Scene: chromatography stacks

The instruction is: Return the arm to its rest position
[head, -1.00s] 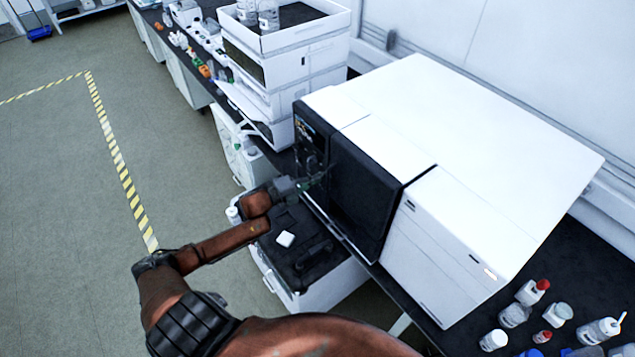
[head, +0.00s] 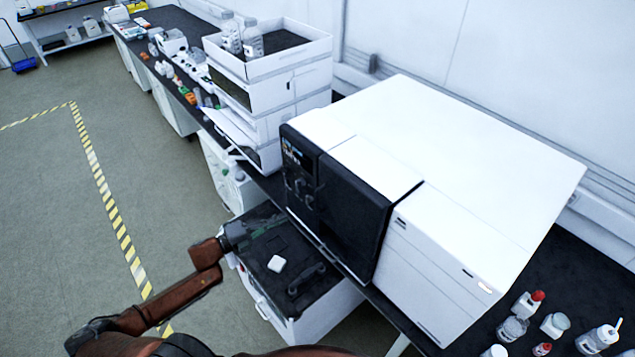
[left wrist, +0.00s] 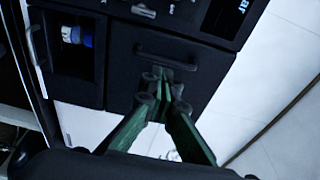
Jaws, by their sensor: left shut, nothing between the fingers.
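My left gripper (head: 272,232) shows in the head view above the black top of a low white cabinet, in front of the black-fronted instrument. Its green fingers (left wrist: 164,88) are together and empty in the left wrist view. Past the fingertips, that view shows a black panel with a closed door and handle (left wrist: 166,57). An open compartment (left wrist: 75,62) to its left holds a blue-capped bottle (left wrist: 77,36). My left arm is bent and comes in from the lower left. My right gripper is not in view.
The white instrument (head: 420,140) fills the bench's right part, with several bottles (head: 553,324) beside it. A white stack (head: 275,90) stands further back. Open floor lies left, with yellow striped tape (head: 108,200).

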